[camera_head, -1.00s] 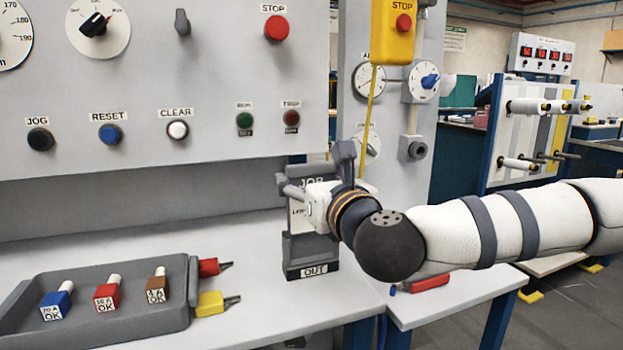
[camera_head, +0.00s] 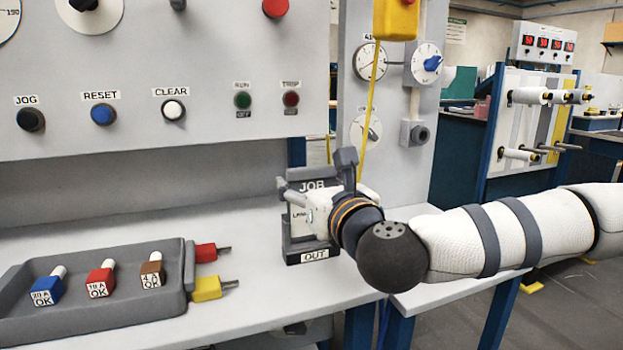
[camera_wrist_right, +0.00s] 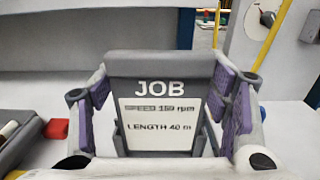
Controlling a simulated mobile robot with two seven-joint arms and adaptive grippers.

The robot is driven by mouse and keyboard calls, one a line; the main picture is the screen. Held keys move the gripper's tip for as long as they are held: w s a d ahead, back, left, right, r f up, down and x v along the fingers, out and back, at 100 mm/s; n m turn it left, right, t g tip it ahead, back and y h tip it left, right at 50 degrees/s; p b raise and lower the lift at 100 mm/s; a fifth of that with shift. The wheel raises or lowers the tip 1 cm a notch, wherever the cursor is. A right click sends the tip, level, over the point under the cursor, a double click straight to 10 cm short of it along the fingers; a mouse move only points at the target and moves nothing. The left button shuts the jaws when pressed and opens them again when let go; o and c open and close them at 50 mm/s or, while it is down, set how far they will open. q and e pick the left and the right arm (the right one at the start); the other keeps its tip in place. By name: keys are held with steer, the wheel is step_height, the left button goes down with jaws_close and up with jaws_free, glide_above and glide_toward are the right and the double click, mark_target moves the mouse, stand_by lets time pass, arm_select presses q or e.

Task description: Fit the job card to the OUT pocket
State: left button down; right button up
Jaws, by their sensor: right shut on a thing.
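The job card (camera_head: 313,187) is a dark grey plate with JOB on its head. In the right wrist view the card (camera_wrist_right: 160,66) shows a white panel with speed and length lines. My right gripper (camera_head: 312,208) is shut on it, with purple-padded fingers at both side edges in the wrist view. The card is upright at the grey OUT pocket (camera_head: 315,255), which stands on the bench. The card's lower part is hidden, so I cannot tell how deep it sits. My left gripper is not in view.
A grey tray (camera_head: 110,318) with several OK-marked plugs lies on the bench at the left. Red (camera_head: 206,253) and yellow (camera_head: 206,289) plugs lie at its right end. The control panel (camera_head: 60,70) rises behind. A yellow cable (camera_head: 371,120) hangs behind my gripper.

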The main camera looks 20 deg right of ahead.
steer(key=shift+f, duration=0.35)
steer(key=o, duration=1.4)
steer(key=s, duration=0.7)
steer(key=shift+s+d, duration=0.15)
steer(key=shift+s, duration=0.1)
